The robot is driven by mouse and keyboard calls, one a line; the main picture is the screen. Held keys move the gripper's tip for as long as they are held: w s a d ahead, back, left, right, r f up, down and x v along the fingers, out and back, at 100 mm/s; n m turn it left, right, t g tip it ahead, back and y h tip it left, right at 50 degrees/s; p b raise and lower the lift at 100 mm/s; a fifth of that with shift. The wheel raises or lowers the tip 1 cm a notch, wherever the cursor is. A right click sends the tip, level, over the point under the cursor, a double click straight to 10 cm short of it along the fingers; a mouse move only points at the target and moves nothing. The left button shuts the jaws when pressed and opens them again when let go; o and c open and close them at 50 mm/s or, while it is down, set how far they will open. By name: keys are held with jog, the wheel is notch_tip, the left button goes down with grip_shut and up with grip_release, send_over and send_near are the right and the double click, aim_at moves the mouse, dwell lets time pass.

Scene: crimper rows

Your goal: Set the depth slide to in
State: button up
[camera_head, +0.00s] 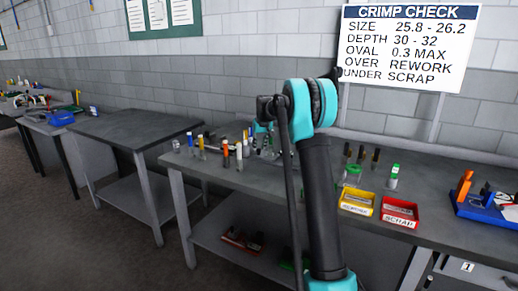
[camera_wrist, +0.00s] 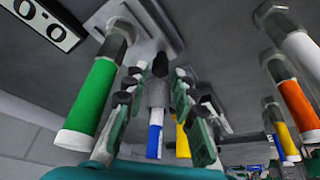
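My gripper (camera_wrist: 158,100) is open in the wrist view, with its two jointed fingers apart. Between them is a grey upright post with a dark rounded top (camera_wrist: 160,65), in front of a pale metal plate (camera_wrist: 148,25). This may be the depth slide's knob, but I cannot tell for sure, nor whether a finger touches it. I cannot read the slide's position. In the head view my gripper (camera_head: 266,140) is low over the back of the grey workbench (camera_head: 300,185), largely hidden by my arm.
A green-sleeved fitting (camera_wrist: 92,95) stands close left of my fingers; orange (camera_wrist: 296,105) and white (camera_wrist: 300,45) ones stand right. A white marked plate (camera_wrist: 45,22) is at upper left. Yellow (camera_head: 357,203) and red (camera_head: 400,212) trays and a blue holder (camera_head: 485,212) are on the bench.

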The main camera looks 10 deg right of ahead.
jog(key=shift+x, duration=0.85)
grip_shut()
